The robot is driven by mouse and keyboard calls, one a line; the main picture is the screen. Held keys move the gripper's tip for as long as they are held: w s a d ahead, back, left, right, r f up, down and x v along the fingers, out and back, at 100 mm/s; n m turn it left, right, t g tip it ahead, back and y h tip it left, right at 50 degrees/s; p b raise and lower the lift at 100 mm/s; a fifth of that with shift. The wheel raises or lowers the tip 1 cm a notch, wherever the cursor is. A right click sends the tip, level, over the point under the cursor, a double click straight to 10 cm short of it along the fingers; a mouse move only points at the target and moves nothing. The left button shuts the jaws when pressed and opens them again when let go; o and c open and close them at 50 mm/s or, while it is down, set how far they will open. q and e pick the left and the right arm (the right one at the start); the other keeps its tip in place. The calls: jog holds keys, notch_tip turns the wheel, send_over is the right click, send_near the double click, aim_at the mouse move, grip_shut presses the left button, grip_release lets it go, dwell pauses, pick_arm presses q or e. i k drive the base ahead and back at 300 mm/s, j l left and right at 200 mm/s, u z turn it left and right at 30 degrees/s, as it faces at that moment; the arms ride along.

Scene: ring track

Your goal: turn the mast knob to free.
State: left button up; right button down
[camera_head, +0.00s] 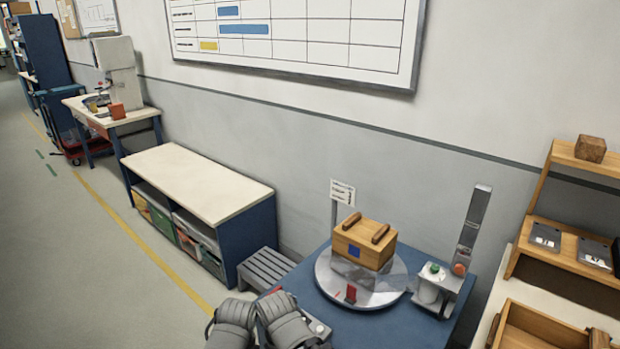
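A grey mast (474,225) stands at the right of the blue table (400,330), tilted a little in the picture. An orange-red round knob (459,269) sits low on it; its setting is too small to read. A round grey turntable (380,297) carries a wooden box (364,247) with two bar handles and a blue square, on a grey or clear base. A red marker (350,293) is at the turntable's front.
A small sign on a post (342,192) stands behind the turntable. A wooden rack (560,240) and an open wooden tray (540,328) are at right. A low bench (195,185) and a slatted grey step (266,268) are at left.

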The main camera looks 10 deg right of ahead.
aim_at(459, 269)
jog(key=z, duration=1.35)
